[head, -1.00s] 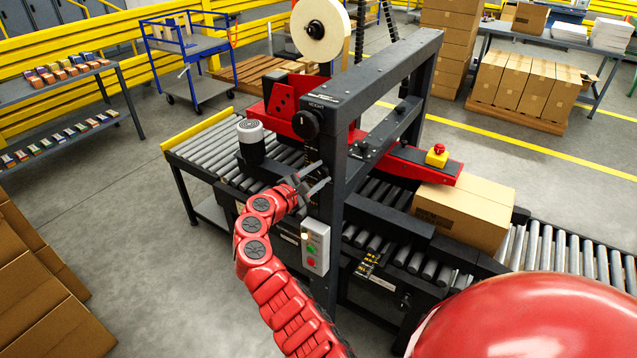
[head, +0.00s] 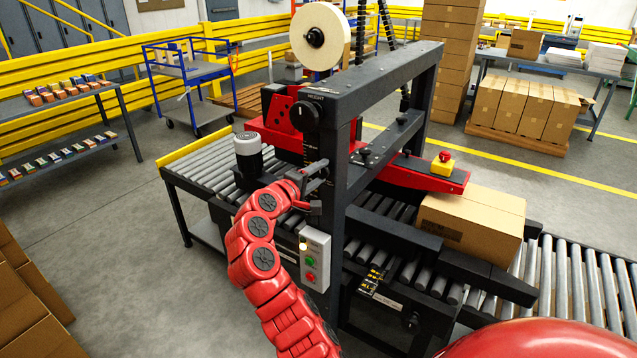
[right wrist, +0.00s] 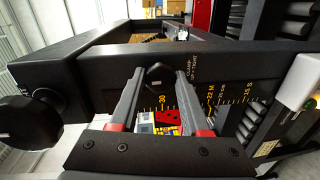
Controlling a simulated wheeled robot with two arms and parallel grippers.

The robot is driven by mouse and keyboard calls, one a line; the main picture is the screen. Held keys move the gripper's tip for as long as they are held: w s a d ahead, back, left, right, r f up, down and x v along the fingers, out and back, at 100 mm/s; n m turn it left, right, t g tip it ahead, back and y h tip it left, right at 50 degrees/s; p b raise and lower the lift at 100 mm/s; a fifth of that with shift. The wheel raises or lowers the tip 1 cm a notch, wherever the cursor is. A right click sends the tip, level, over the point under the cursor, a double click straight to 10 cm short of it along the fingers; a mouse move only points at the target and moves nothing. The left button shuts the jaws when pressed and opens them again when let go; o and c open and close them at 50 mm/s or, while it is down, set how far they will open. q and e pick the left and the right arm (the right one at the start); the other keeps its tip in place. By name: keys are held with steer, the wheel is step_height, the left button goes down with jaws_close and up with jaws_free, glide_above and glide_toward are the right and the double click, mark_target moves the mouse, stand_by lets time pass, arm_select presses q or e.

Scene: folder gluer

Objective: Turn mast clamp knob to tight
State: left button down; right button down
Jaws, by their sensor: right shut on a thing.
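The mast clamp knob (right wrist: 159,76) is a small black knob on the dark mast of the machine. It sits between the fingertips of my right gripper (right wrist: 160,82), which is shut on it. A label with the word TIGHT is printed on the mast beside the knob, near a yellow height scale. In the head view my right gripper (head: 316,172) is at the left face of the near post (head: 338,200); the knob is hard to make out there. My left gripper is not in view.
A larger black height knob (head: 307,116) is above my gripper on the post. A grey button box (head: 315,258) is below it. A motor with a white cap (head: 247,155) stands to the left. A carton (head: 472,225) lies on the rollers at the right.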

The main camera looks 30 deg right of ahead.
steer(key=shift+f+m, duration=0.1)
steer(key=shift+m, duration=0.2)
stand_by(0.4)
steer(key=shift+c, duration=1.9)
jaws_free()
steer(key=b+v, duration=0.3)
steer(key=v, duration=1.4)
steer(key=shift+s+a, duration=0.15)
steer(key=shift+s, duration=0.1)
